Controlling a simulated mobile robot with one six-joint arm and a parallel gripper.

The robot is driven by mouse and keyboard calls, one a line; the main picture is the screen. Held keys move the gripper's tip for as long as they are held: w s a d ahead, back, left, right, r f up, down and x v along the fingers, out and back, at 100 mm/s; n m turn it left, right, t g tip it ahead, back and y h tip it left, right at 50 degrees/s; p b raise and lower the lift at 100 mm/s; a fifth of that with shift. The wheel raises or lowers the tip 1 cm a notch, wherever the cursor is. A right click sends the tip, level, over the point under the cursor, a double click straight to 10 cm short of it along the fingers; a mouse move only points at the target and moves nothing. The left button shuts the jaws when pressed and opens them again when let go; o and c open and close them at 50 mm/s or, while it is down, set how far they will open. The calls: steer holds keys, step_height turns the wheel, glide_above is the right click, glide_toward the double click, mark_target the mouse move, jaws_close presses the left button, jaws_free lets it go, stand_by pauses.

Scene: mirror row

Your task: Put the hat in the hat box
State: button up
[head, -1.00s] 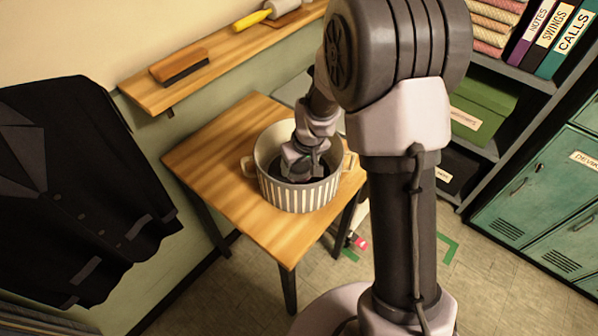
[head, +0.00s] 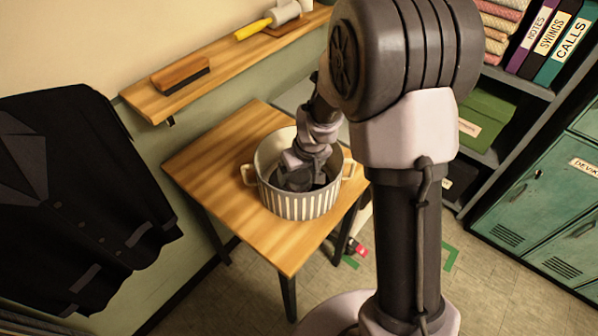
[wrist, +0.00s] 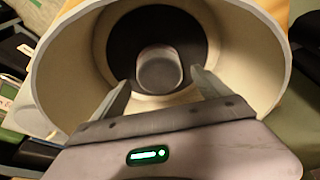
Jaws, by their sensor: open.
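The hat box (head: 305,206) is a round, grey-and-white striped tub with two side handles, standing open on the small wooden table. In the wrist view its pale wall (wrist: 62,72) surrounds my gripper's view. A dark, round-brimmed hat with a greyish crown (wrist: 158,68) appears to lie at the bottom, inside the box. My gripper (wrist: 162,92) is open, its two fingers apart on either side of the crown in the picture, with nothing between them. In the head view my gripper reaches down into the box, and its fingertips are hidden.
The wooden table (head: 215,165) has bare room left of the box. A wall shelf (head: 230,68) above it holds a brush (head: 180,74) and a yellow-handled tool (head: 253,27). A dark jacket (head: 75,195) hangs at left. Shelving and green lockers (head: 535,210) stand at right.

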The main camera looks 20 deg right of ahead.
steer(key=a+p+v, duration=0.1)
steer(key=p+v, duration=0.2)
steer(key=v, duration=0.7)
step_height(320, 180, up, 7)
steer(key=m, duration=0.2)
glide_above(305, 190)
steer(key=s+a, duration=0.1)
steer(key=s, duration=0.3)
steer(key=s+a+r+m+t, duration=0.1)
steer(key=s+a+r+m, duration=0.1)
steer(key=s+r, duration=0.3)
steer(key=s+a+r+m+t+y, duration=0.1)
steer(key=s+r, duration=0.4)
steer(key=s, duration=0.7)
steer(key=shift+s+a+m, duration=0.35)
steer(key=shift+s+m, duration=0.05)
steer(key=shift+m, duration=0.5)
steer(key=shift+r, duration=0.15)
step_height(305, 190, down, 4)
steer(key=b, duration=0.4)
steer(key=shift+b, duration=0.3)
